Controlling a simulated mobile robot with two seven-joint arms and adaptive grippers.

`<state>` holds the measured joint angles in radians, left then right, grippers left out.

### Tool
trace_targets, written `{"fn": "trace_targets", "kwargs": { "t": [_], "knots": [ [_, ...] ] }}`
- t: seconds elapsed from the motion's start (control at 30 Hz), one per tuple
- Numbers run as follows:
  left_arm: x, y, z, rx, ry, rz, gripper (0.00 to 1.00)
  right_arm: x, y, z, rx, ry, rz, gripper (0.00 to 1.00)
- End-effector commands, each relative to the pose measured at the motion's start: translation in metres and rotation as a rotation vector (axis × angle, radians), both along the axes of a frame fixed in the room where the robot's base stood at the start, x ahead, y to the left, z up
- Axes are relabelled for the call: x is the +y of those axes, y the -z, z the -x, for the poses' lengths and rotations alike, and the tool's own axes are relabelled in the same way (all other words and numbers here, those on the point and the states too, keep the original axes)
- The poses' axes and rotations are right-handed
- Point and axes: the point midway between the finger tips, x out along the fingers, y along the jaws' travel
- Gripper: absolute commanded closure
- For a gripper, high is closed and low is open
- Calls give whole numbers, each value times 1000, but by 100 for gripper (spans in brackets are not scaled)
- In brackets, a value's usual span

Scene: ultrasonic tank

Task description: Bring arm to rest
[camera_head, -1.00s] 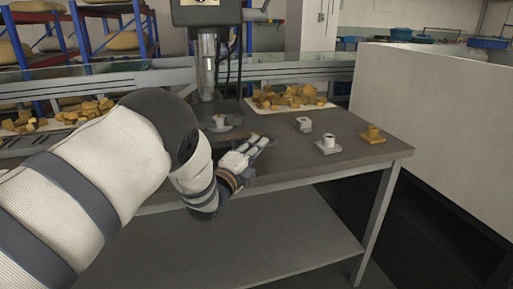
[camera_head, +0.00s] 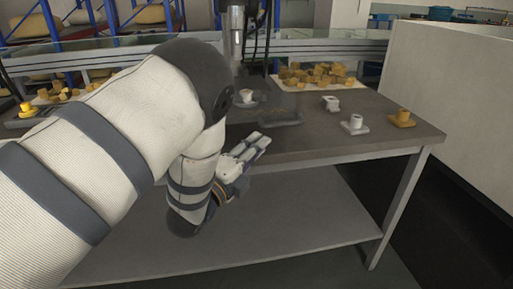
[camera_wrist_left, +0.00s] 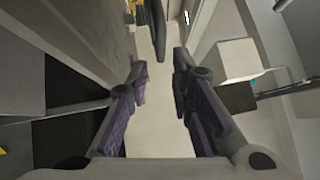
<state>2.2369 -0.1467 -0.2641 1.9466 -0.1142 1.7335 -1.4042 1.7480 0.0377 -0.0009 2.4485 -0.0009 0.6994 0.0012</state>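My left arm comes in from the left across the head view. Its gripper (camera_head: 254,146) is at the front edge of the grey work table (camera_head: 340,150), apart from the parts on it. In the left wrist view the two fingers (camera_wrist_left: 160,64) stand apart with a clear gap between them, and nothing shows held. My right gripper is in neither view.
On the table are white parts (camera_head: 354,124), a yellow part (camera_head: 402,118), a dark flat piece (camera_head: 281,119) and a tray of yellow pieces (camera_head: 318,76). A machine column (camera_head: 236,35) stands behind. A pale wall (camera_head: 455,85) is at right.

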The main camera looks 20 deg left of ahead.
Motion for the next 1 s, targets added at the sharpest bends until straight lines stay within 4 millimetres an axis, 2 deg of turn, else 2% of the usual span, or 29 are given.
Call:
{"fn": "trace_targets", "kwargs": {
  "t": [0.43, 0.5, 0.57, 0.67, 0.7, 0.77, 0.8, 0.87, 0.9, 0.97, 1.0],
  "knots": [
    [0, 2, 2, 5, -1, 3, 79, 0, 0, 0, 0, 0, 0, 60],
    [4, 17, 7, 66, -15, 44, 79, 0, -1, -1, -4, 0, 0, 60],
    [10, 48, 20, 187, -50, 130, 79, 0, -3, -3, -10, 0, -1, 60],
    [24, 124, 66, 494, -172, 360, 79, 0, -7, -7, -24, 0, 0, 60],
    [28, 155, 93, 621, -242, 461, 79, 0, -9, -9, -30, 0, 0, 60],
    [31, 195, 137, 797, -361, 606, 79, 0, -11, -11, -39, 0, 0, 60],
    [33, 218, 170, 906, -450, 698, 79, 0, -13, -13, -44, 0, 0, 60],
    [32, 247, 223, 1059, -601, 828, 79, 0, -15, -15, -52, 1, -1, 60],
    [30, 261, 261, 1151, -714, 907, 79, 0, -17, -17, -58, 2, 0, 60],
    [26, 275, 316, 1271, -891, 1012, 79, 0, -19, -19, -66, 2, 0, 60],
    [22, 280, 352, 1338, -1010, 1070, 79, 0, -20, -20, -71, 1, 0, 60]
  ]
}}
